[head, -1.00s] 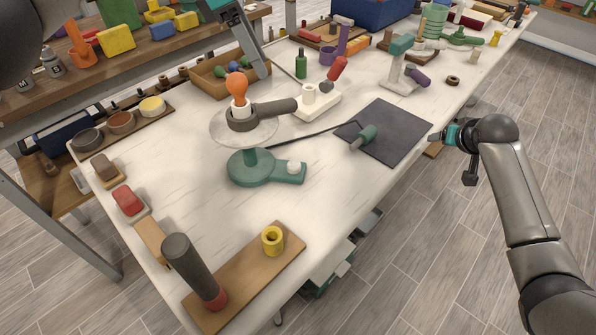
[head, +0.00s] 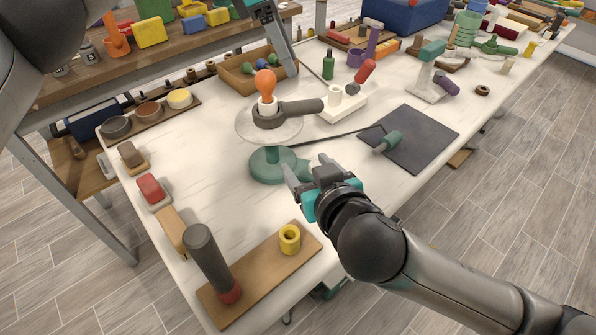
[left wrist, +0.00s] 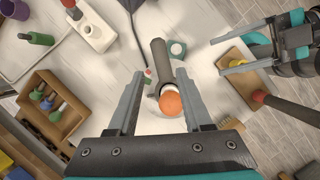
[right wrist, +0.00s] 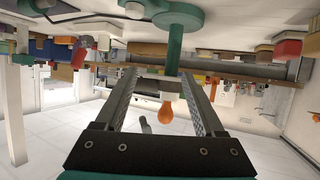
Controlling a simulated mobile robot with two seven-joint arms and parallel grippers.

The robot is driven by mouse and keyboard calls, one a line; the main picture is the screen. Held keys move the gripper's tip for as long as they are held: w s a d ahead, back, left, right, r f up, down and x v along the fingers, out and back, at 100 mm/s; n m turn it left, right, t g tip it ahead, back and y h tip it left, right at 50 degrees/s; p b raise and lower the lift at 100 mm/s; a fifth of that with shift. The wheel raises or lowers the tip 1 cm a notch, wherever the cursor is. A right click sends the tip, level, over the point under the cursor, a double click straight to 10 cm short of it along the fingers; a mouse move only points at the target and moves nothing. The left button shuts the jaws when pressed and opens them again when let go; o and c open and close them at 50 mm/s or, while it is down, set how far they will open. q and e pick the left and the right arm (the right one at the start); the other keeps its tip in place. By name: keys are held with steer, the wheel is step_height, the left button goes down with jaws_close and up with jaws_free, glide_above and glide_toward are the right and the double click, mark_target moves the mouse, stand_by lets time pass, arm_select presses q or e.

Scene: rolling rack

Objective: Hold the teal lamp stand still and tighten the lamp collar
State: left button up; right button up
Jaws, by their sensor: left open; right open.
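The lamp stands upright on the table, with a round teal base (head: 270,168) and a teal post (right wrist: 174,50). A dark grey collar with a side handle (head: 302,107) sits around its upper part, above a clear disc, with an orange bulb (head: 265,82) on top. My left gripper (head: 285,62) is open behind and above the lamp. In the left wrist view, the bulb (left wrist: 171,103) and collar show between its fingers, apart from them. My right gripper (head: 298,172) is open and empty, just right of the base, partly hiding it. The post appears between its fingers in the right wrist view; contact is unclear.
A wooden board (head: 262,272) with a dark cylinder (head: 208,260) and yellow ring (head: 289,239) lies at the front. A dark mat (head: 425,140) holds a teal-handled tool. A white block with a red-handled piece (head: 345,103) and wooden tray (head: 235,78) stand behind the lamp.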

steer(key=s+a, duration=0.2)
glide_above(275, 165)
steer(key=shift+y, duration=0.4)
step_height(275, 165, down, 5)
steer(key=shift+f, duration=0.1)
steer(key=shift+c, duration=0.4)
jaws_close()
stand_by(1.0)
steer(key=shift+c, duration=1.3)
jaws_free()
